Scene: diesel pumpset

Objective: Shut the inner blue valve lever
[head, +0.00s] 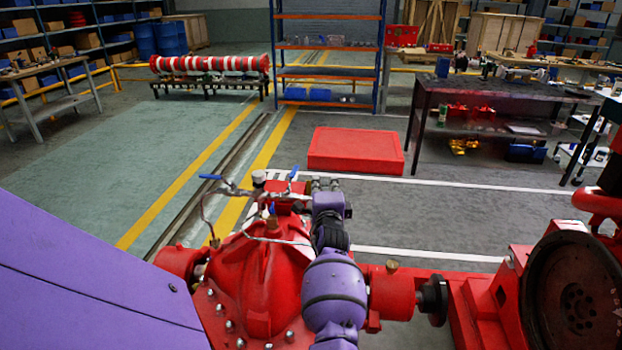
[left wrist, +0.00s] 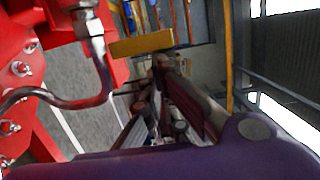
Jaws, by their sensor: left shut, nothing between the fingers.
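Small blue valve levers sit on the thin piping above the red pump (head: 258,275) in the head view. One blue lever (head: 211,177) points out to the left. A second blue lever (head: 293,172) is tilted upward, close beside my left gripper (head: 325,184). A small blue piece (head: 271,209) shows lower down between them. I cannot tell which lever is the inner one. My left gripper is shut and empty, just right of the second lever; contact is unclear. The left wrist view shows my left gripper (left wrist: 157,68) near a yellow block (left wrist: 142,43); no blue lever is clear there. My right gripper is not in view.
A bent metal pipe (left wrist: 75,98) runs close to my gripper in the left wrist view. A gauge-like round fitting (head: 259,178) stands between the levers. A dark flywheel (head: 577,295) is at the right. Open floor and a red box (head: 356,150) lie beyond the pump.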

